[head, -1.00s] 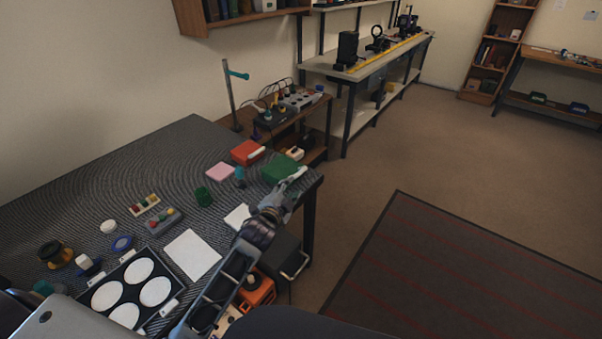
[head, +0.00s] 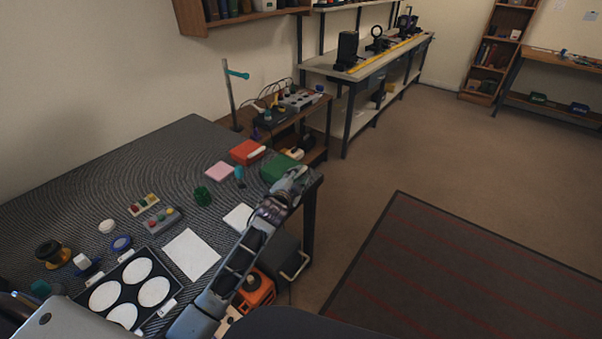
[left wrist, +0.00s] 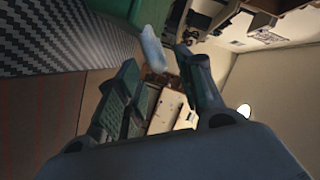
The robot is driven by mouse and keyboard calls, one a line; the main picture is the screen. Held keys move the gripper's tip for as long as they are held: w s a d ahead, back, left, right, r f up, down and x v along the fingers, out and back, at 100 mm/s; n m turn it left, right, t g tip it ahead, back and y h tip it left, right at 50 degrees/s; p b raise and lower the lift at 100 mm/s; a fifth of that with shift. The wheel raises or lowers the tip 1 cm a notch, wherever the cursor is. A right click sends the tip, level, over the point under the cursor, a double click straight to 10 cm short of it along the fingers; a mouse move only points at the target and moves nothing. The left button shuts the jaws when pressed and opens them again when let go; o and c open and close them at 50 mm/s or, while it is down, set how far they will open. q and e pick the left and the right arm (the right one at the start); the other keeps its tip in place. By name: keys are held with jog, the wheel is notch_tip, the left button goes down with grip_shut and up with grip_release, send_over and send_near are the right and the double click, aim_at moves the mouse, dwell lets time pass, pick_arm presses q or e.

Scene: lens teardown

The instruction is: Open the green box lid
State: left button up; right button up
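The green box (head: 276,167) sits at the far right corner of the dark ribbed table, and its lid looks closed. My left gripper (head: 297,177) is at the box's right front side and covers part of it. In the left wrist view the green box (left wrist: 113,12) is at the top, with a pale rounded bar (left wrist: 151,48) sticking out from it. The fingers of my left gripper (left wrist: 158,62) are apart, with the end of the bar between or just beyond them; I cannot tell if they touch it. My right gripper is not in view.
A red box (head: 246,151) with a pale bar stands just left of the green box. The table (head: 110,175) is clear at the back left.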

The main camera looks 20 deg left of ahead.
aim_at(299, 174)
pick_arm(q)
jog(key=shift+x, duration=1.55)
jog(key=shift+b+x, duration=0.3)
jog(key=shift+x, duration=0.45)
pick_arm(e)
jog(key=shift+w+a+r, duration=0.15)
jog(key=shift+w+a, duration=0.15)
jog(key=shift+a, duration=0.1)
pick_arm(q)
jog(key=c, duration=0.7)
grip_shut()
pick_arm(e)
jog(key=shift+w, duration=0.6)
